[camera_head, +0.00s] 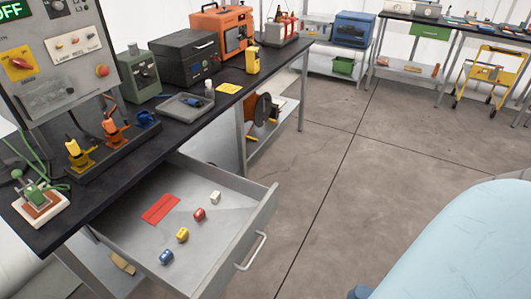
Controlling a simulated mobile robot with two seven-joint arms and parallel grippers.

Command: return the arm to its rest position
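A large pale blue rounded part, which looks like part of my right arm, fills the lower right corner of the head view. A small darker blue piece shows beside it at the bottom edge. I cannot make out the fingers of my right gripper, so its opening and any load cannot be told. My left arm and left gripper are not in view.
An open drawer (262,208) juts out below the black workbench (112,190). It holds a red strip (160,209) and several small parts, including a blue one (166,257) and a yellow one (182,235). The concrete floor (345,190) right of the drawer is clear.

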